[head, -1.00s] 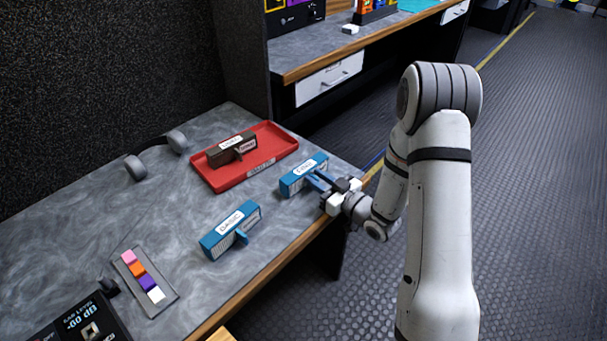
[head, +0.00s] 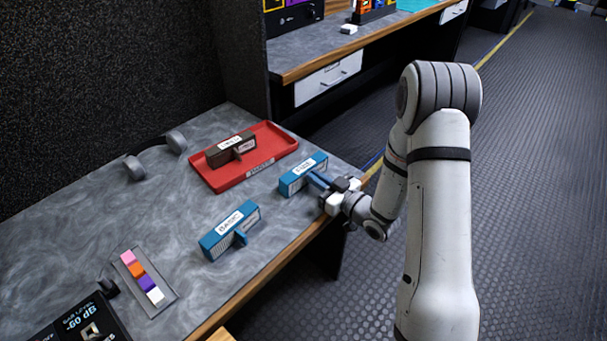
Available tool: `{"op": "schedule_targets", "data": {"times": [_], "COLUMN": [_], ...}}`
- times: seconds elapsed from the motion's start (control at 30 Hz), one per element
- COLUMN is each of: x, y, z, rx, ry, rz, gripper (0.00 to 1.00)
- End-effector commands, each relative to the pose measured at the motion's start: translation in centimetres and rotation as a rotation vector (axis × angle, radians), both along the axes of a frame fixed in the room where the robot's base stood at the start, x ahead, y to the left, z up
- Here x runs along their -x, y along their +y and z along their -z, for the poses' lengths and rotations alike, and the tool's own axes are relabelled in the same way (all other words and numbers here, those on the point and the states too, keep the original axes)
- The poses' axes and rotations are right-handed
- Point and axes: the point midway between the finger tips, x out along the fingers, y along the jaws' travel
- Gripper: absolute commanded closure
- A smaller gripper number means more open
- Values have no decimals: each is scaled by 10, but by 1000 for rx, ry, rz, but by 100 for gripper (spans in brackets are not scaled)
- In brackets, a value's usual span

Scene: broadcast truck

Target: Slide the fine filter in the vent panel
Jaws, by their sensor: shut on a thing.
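A blue filter with a white label, seemingly the fine filter (head: 303,174), stands on the grey desk near its right end. My gripper (head: 327,188) is shut on this filter's handle, coming in from the right over the desk edge. A second blue filter labelled BASIC (head: 230,230) stands on the desk to the lower left, its handle towards the front edge. A dark brown filter (head: 231,149) sits in a red tray (head: 262,165) behind. I cannot see the vent panel for certain in this view.
Headphones (head: 156,155) lie at the back left of the desk (head: 110,215). A strip of coloured blocks (head: 145,277) and a dark device (head: 82,323) are at the front left. A second counter (head: 370,45) with a drawer stands beyond. The floor at right is clear.

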Motion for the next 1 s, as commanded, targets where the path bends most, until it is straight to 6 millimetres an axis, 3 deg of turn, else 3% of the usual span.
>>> {"op": "schedule_targets", "data": {"times": [0.7, 1.0], "x": [0, 0], "y": [0, 0], "z": [-36, -38], "rx": [1, 0], "ry": [-1, 0], "rz": [0, 0], "gripper": [100, 100]}}
